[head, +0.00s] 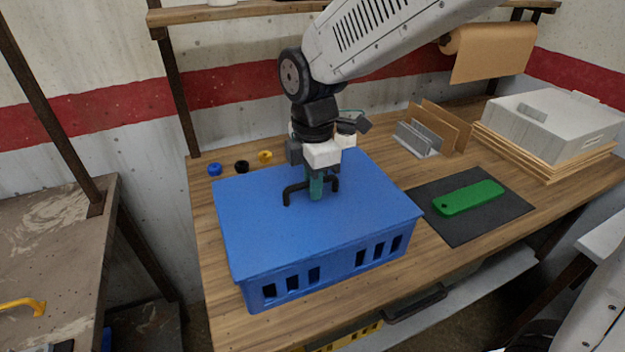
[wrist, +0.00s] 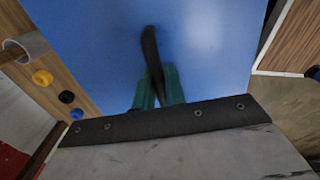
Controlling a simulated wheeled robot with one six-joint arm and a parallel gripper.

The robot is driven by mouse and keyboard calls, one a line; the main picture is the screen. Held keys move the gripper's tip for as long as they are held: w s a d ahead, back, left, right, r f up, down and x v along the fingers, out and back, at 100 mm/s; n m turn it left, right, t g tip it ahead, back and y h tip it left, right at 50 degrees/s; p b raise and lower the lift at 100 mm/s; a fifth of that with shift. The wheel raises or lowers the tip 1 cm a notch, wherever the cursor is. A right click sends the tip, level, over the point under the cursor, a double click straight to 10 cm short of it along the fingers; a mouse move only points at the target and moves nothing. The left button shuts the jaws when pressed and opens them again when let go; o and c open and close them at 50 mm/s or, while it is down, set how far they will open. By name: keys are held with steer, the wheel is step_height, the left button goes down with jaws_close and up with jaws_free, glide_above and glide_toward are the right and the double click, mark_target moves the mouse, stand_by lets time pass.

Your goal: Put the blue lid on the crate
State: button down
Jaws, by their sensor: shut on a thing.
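The blue lid (head: 262,222) lies over the top of the blue crate (head: 338,273) on the wooden table in the head view. From here the lid looks level and covers the crate's top; I cannot tell whether it is fully seated. A black bar handle (head: 287,195) stands at the lid's middle. My gripper (head: 316,188) points down and is shut on this handle with its green fingers. In the wrist view the blue lid (wrist: 90,45) fills most of the picture, and the handle (wrist: 152,55) runs between the green fingertips (wrist: 158,88). The crate's inside is hidden.
A dark mat (head: 465,225) with a green slab (head: 468,197) lies right of the crate. Blue, black and yellow rings (head: 264,156) lie behind it at left. A sorter with panels (head: 418,138) and a grey box on boards (head: 545,125) stand at the back right.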

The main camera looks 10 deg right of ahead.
stand_by(0.3)
steer(key=c, duration=1.4)
jaws_free()
steer(key=shift+r, duration=0.1)
step_height(320, 180, up, 7)
steer(key=shift+r, duration=0.25)
steer(key=shift+r+m, duration=0.1)
steer(key=shift+m, duration=0.3)
steer(key=s+m, duration=0.1)
steer(key=s+d+f+m, duration=0.1)
steer(key=m, duration=0.1)
steer(key=shift+f+g, duration=0.15)
steer(key=shift+g, duration=0.15)
steer(key=s+d+m, duration=0.5)
steer(key=s+d, duration=0.1)
steer(key=s+d+m+t, duration=0.1)
steer(key=s+d+m, duration=0.4)
steer(key=d+m, duration=0.1)
steer(key=s+d+r+m+t, duration=0.1)
steer(key=s+d+m, duration=0.5)
steer(key=d, duration=0.1)
steer(key=shift+s+d, duration=0.15)
steer(key=shift+s, duration=0.15)
